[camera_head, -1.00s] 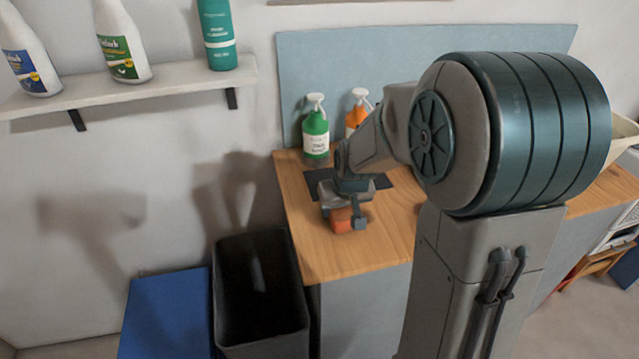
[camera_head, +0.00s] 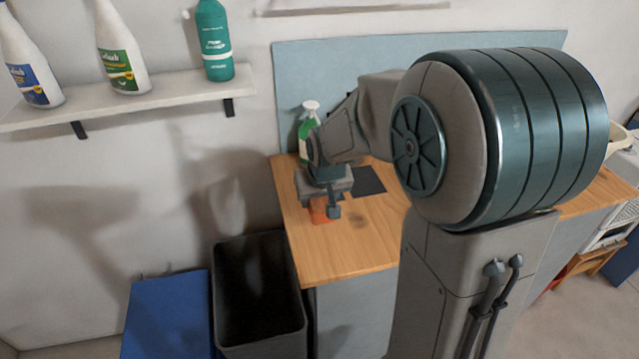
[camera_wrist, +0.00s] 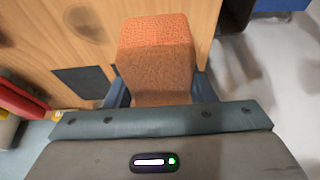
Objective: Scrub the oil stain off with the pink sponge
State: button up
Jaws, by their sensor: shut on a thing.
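The sponge (camera_head: 319,215) looks orange rather than pink in these frames. My gripper (camera_head: 322,200) is shut on it near the left edge of the wooden worktop (camera_head: 345,262). In the wrist view the sponge (camera_wrist: 157,55) sits between the two fingers (camera_wrist: 160,92). I cannot tell whether its underside touches the wood. A dark, roundish stain (camera_head: 358,221) lies on the worktop to the right of the sponge. It also shows in the wrist view (camera_wrist: 86,23), left of the sponge and apart from it.
A dark flat square (camera_head: 369,180) lies on the worktop behind the stain. A green spray bottle (camera_head: 304,150) stands at the back, partly hidden by my arm. A black bin (camera_head: 258,300) and a blue panel (camera_head: 165,315) stand left of the worktop. A shelf (camera_head: 150,104) holds bottles above.

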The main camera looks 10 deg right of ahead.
jog(key=shift+r+p, duration=0.55)
jog(key=shift+r, duration=0.65)
jog(key=shift+f, duration=0.1)
